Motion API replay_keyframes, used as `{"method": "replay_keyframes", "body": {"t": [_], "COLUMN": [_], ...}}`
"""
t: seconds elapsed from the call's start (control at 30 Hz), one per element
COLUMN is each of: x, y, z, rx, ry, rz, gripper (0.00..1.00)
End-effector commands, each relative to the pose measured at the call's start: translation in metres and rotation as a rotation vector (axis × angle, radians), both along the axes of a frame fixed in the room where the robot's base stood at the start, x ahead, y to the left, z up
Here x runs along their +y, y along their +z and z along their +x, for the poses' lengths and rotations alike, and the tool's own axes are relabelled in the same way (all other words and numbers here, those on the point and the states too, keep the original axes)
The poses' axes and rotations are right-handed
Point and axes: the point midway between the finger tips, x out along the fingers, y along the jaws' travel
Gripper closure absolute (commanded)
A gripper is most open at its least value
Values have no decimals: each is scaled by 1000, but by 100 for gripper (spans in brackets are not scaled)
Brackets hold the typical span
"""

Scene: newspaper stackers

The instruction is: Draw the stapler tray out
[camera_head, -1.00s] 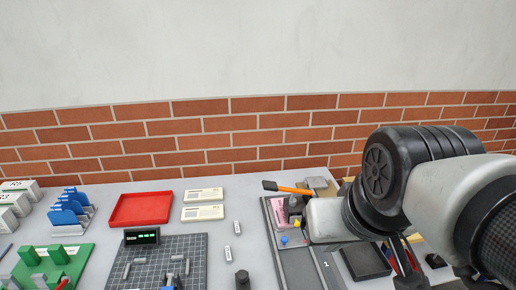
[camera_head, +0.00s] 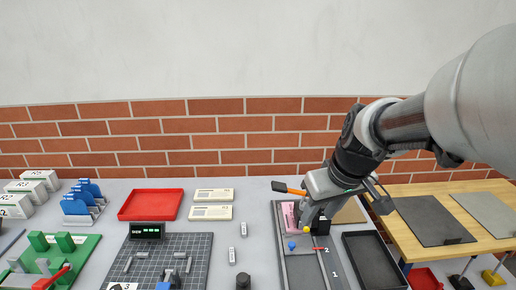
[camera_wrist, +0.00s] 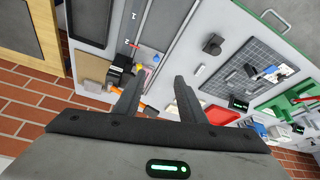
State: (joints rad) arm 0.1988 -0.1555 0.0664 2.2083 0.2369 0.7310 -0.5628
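A grey tray-like panel (camera_head: 303,268) with long rails lies right of centre on the bench. It also shows in the wrist view (camera_wrist: 158,30). On it are a pink piece (camera_head: 289,214), a blue ball (camera_head: 292,246), a yellow ball (camera_head: 306,229) and small red marks. A black block (camera_head: 321,226), perhaps the stapler, stands at its far right side, partly hidden by my gripper; it also shows in the wrist view (camera_wrist: 121,76). I cannot tell which part is the stapler tray. My gripper (camera_wrist: 157,84) is open and empty, above the panel's far end, fingers pointing down.
An orange-handled hammer (camera_head: 290,189) lies at the panel's far end, close to my gripper. A black tray (camera_head: 374,262) is to the right, then a wooden table (camera_head: 408,218). A red tray (camera_head: 151,204), cream cards (camera_head: 212,204) and a gridded mat (camera_head: 160,265) lie left.

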Motion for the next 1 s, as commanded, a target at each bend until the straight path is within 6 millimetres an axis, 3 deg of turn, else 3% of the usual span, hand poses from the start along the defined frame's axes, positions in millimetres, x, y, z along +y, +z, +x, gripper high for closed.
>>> {"method": "replay_keyframes", "body": {"t": [0.03,0.2,0.47,1.0], "x": [-5,-14,-13,5], "y": [-23,-52,-74,-180], "z": [17,49,61,101], "rx": [12,10,11,12], "ry": [27,94,114,114], "rz": [4,8,10,10], "gripper": [63,63,63,63]}}
